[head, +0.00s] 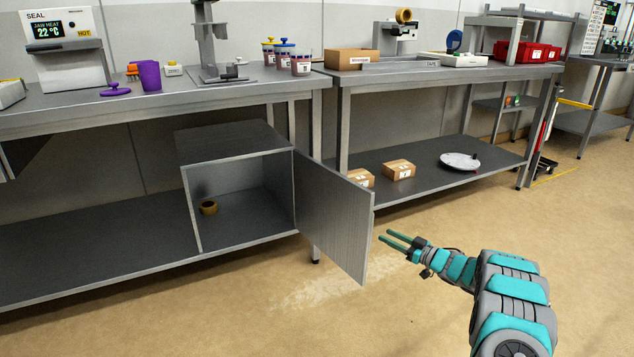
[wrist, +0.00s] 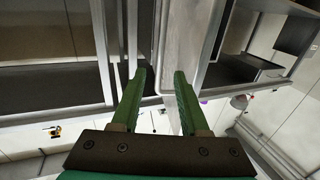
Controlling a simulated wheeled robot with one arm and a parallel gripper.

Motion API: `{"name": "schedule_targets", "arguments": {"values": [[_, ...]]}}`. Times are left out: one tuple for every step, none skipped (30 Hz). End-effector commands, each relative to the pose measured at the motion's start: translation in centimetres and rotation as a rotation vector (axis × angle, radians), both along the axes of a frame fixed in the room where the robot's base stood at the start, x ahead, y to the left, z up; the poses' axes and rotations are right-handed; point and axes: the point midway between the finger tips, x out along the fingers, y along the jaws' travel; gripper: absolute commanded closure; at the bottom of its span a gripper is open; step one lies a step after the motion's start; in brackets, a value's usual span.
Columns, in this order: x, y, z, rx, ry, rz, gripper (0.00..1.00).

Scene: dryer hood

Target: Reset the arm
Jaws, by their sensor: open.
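My gripper (head: 396,240) is open and empty, with its two green fingers apart. In the head view it is just right of the open cabinet door (head: 335,215), above the floor. In the wrist view the fingers (wrist: 160,90) point toward the edge of a grey panel (wrist: 180,45), which looks like the door; I cannot tell whether they touch it. My arm (head: 500,290) reaches in from the lower right of the head view. The cabinet (head: 237,142) stands on the lower shelf of the left bench, and its door is swung open toward me.
A roll of tape (head: 208,207) lies inside the cabinet. Two small cartons (head: 399,169) and a white disc (head: 460,162) sit on the right bench's lower shelf (head: 425,186). Purple cup (head: 149,75) and jars (head: 284,55) stand on the left bench. The floor (head: 420,315) around the arm is clear.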

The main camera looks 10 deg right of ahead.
Motion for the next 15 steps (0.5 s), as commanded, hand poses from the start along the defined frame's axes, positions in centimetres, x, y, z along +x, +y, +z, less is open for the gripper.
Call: {"name": "schedule_targets", "arguments": {"values": [[0.2, 0.0, 0.2, -0.006, 0.001, -0.006, 0.56], [0.4, 0.0, 0.4, -0.012, 0.003, -0.013, 0.56], [0.8, -0.1, 0.8, -0.025, 0.006, -0.028, 0.56], [1.1, -0.3, 1.3, -0.036, 0.008, -0.044, 0.56], [1.5, -0.4, 1.8, -0.049, 0.013, -0.062, 0.56], [2.1, -0.6, 2.4, -0.071, 0.022, -0.094, 0.56], [2.6, -0.8, 3.0, -0.089, 0.031, -0.121, 0.56], [3.0, -1.0, 3.7, -0.107, 0.038, -0.15, 0.56], [3.6, -1.3, 4.6, -0.134, 0.054, -0.192, 0.56], [3.9, -1.5, 5.3, -0.153, 0.062, -0.222, 0.56], [4.3, -1.9, 6.1, -0.173, 0.073, -0.256, 0.56], [4.6, -2.1, 7.0, -0.197, 0.087, -0.295, 0.56], [4.7, -2.3, 7.5, -0.214, 0.104, -0.327, 0.56], [4.8, -2.4, 8.2, -0.229, 0.115, -0.356, 0.56], [4.8, -2.7, 9.1, -0.252, 0.134, -0.397, 0.56]]}}
